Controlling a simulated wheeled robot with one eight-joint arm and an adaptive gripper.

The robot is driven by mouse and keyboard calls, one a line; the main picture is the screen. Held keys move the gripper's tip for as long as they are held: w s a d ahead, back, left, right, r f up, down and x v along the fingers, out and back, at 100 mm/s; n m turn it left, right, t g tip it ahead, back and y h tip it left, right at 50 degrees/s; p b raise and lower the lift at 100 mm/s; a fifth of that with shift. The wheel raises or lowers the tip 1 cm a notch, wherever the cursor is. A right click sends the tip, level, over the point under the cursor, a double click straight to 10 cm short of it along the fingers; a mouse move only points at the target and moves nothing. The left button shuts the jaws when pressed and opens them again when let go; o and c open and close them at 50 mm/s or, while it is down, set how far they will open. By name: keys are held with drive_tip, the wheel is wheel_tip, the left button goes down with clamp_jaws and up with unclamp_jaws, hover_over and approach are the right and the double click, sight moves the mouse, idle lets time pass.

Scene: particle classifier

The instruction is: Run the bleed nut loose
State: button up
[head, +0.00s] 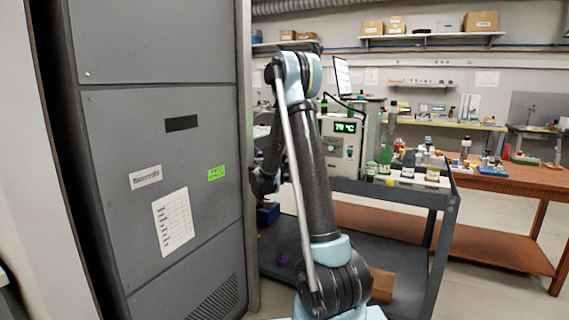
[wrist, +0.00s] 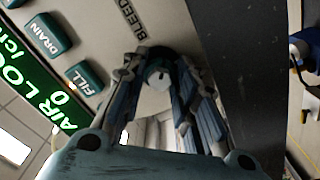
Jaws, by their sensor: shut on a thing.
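In the wrist view a beige panel carries a printed BLEED label (wrist: 130,25). My gripper (wrist: 160,64) is right beside this label, its two fingers closed in on a small, pale, rounded part (wrist: 158,82), which appears to be the bleed nut. The fingers hide most of it, so its thread and how far it is turned cannot be told. In the head view my arm stands in front of the bench, and the gripper end is hidden behind the arm and the tall grey cabinet.
The panel has DRAIN (wrist: 47,35) and FILL (wrist: 85,77) buttons and a green lit display (wrist: 45,95). A dark upright edge (wrist: 250,70) is close to the right of the fingers. A tall grey cabinet (head: 150,110) stands left of my arm; a dark cart (head: 405,195) with bottles is right.

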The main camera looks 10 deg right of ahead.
drive_tip(key=n, duration=0.6)
drive_tip(key=shift+w, duration=0.1)
drive_tip(key=n, duration=0.5)
drive_tip(key=shift+n, duration=0.4)
drive_tip(key=n, duration=0.5)
drive_tip(key=shift+n, duration=0.3)
drive_tip(key=n, duration=0.5)
drive_tip(key=shift+n, duration=0.4)
drive_tip(key=o, duration=1.1)
